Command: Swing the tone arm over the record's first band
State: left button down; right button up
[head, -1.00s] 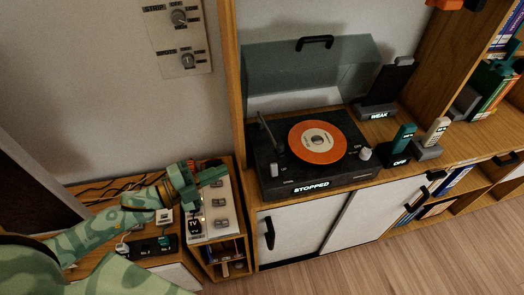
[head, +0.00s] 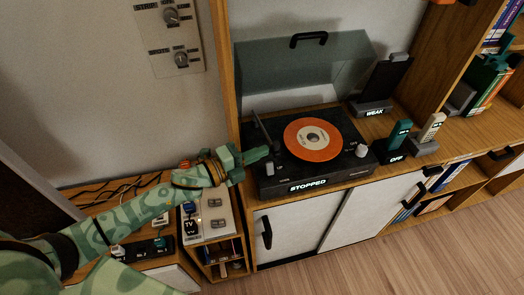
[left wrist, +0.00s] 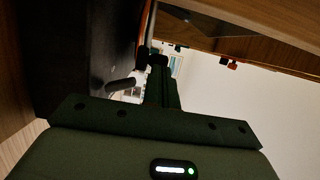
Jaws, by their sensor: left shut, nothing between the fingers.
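The turntable (head: 345,178) stands on the cabinet with its clear lid raised and a "STOPPED" label on its front. An orange record (head: 300,151) with a pale centre lies on it. The thin dark tone arm (head: 262,129) is at the deck's left side, to the left of the record. My green left gripper (head: 263,154) is shut and empty at the deck's left edge, close to the tone arm's lower end; I cannot tell whether they touch. The closed fingers (left wrist: 161,76) show in the left wrist view beside a dark surface. My right gripper is out of view.
A pale switch panel (head: 215,232) sits under my left forearm. To the right of the turntable stand a dark "WEAK" stand (head: 384,82), a teal handset (head: 398,135) and a cream handset (head: 432,126). The raised lid (head: 345,68) stands behind the record.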

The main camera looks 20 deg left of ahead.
aim_at(277, 153)
pick_arm(q)
jog(key=shift+w+d, duration=0.4)
jog(key=shift+w, duration=0.05)
jog(key=w+d, duration=0.2)
jog(key=d, duration=0.1)
jog(key=shift+w+d, duration=0.25)
jog(key=shift+d, duration=0.05)
jog(key=shift+s+a, duration=0.1)
